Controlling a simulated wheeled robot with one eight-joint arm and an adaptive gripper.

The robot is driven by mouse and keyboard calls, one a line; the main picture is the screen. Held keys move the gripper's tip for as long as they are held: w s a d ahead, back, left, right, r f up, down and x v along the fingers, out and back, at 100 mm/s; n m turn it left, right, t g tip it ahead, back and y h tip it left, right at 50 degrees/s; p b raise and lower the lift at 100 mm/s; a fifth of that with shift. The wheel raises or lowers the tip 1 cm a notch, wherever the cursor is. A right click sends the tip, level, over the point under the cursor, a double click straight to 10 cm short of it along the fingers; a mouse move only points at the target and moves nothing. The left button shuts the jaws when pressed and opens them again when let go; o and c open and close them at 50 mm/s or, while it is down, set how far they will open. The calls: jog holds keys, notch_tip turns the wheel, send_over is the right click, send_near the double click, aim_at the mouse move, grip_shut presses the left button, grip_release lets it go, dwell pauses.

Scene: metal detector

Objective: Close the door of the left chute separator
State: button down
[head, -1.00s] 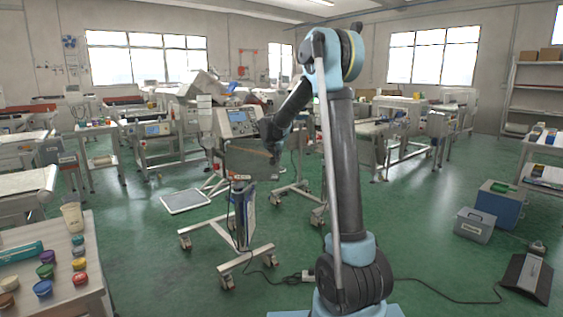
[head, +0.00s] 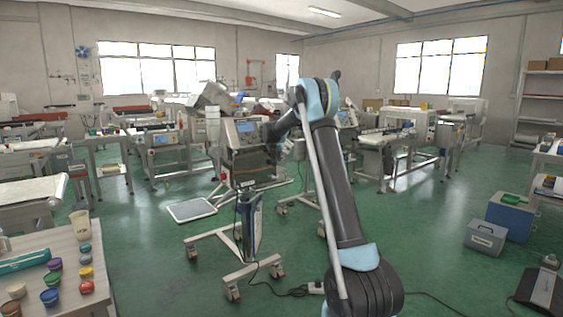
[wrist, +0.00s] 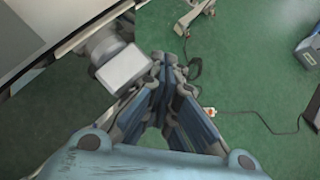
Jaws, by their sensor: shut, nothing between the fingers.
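The metal detector machine (head: 245,134) with its control panel stands on a wheeled frame at the picture's centre in the head view. A grey box-like part (head: 247,165) sits below the panel, with a narrow upright column (head: 248,225) under it. I cannot tell which part is the left separator's door. My gripper (wrist: 167,64) is shut and empty in the wrist view. Its fingertips are close to the right of a pale grey block (wrist: 124,68); whether they touch it is unclear. A large grey panel (wrist: 50,28) fills the upper left. My arm partly hides the machine in the head view.
A table (head: 95,245) with paint pots is at the lower left. A white flat panel (head: 192,210) lies on the floor. A cable (wrist: 262,118) runs across the floor. A blue case (head: 510,213) and a grey box (head: 486,238) stand right.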

jog(key=shift+w+a, duration=0.2)
jog(key=shift+w, duration=0.1)
jog(key=shift+w+r, duration=0.1)
